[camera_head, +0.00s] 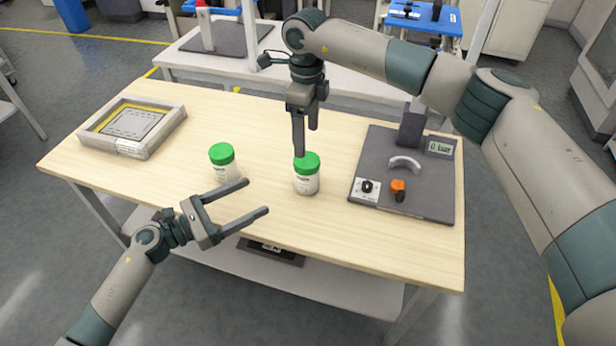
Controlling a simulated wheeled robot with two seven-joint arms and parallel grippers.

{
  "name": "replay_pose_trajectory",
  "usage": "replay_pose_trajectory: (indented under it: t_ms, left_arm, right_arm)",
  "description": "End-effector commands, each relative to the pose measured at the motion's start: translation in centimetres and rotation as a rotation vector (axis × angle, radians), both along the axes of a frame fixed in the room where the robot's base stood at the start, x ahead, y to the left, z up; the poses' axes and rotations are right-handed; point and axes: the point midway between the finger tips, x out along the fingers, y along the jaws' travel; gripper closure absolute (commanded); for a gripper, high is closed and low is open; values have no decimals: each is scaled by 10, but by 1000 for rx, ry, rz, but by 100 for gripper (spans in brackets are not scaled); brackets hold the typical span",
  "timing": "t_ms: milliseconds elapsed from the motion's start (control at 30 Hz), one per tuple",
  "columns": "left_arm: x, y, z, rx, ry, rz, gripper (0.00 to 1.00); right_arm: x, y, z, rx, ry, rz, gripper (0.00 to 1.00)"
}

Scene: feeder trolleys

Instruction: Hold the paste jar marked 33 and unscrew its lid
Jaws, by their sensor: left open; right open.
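Two white paste jars with green lids stand upright on the wooden table. One jar (307,178) is near the middle and the other jar (223,163) is to its left. Their labels are too small to read, so I cannot tell which is marked 33. My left gripper (258,197) is open and empty, in front of the jars, its fingers pointing right, towards the middle jar. My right gripper (306,142) points down with its fingertips just above or behind the middle jar's lid; it is open, and I cannot tell whether it touches the lid.
A framed screen (133,127) lies at the table's left. A dark grey panel (430,190) with a display, a curved handle and an orange knob lies at the right. The table (260,115) is clear behind the jars. Another bench stands beyond it.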

Motion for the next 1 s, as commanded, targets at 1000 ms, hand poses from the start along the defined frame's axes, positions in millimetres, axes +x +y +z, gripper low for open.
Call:
replay_pose_trajectory:
  t_ms: [1000]
  left_arm:
    - [72, -111, 1, -3, 1, 0, 27]
  right_arm:
    - [0, 0, 0, 1, 0, 0, 30]
